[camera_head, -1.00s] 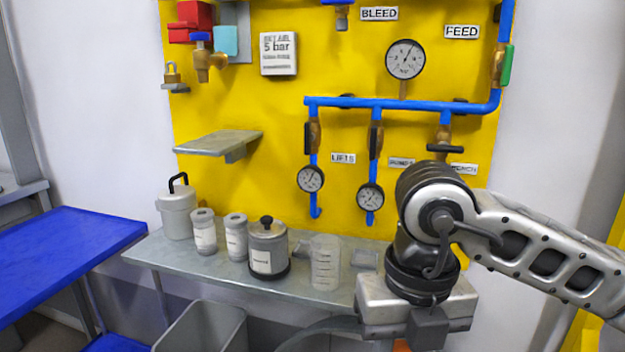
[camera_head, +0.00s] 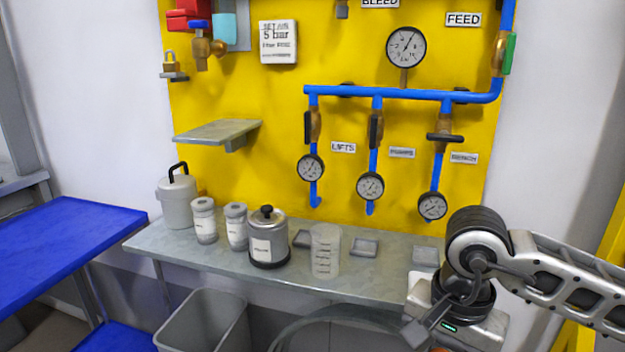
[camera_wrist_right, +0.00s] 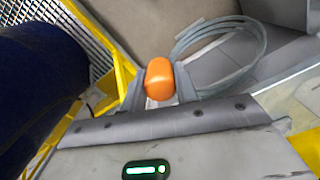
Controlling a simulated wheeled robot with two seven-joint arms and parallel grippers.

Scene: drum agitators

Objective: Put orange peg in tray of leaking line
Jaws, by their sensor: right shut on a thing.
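My right gripper (camera_wrist_right: 160,85) is shut on the orange peg (camera_wrist_right: 160,78), whose rounded end shows between the fingers in the right wrist view. In the head view my right wrist is at the lower right, in front of the bench edge, and the fingers are cut off below. Three small grey trays lie on the bench: a left one (camera_head: 302,240) partly behind the beaker, a middle one (camera_head: 364,247) and a right one (camera_head: 425,256). Each is below a blue line with a gauge: left (camera_head: 310,167), middle (camera_head: 370,186), right (camera_head: 432,206). I cannot tell which line leaks. My left gripper is out of view.
The grey bench (camera_head: 350,284) also holds a clear beaker (camera_head: 325,252), a lidded metal pot (camera_head: 268,240), two small jars and a grey canister (camera_head: 176,203). A grey bin (camera_head: 205,325) stands in front. A blue table (camera_head: 60,250) is at left.

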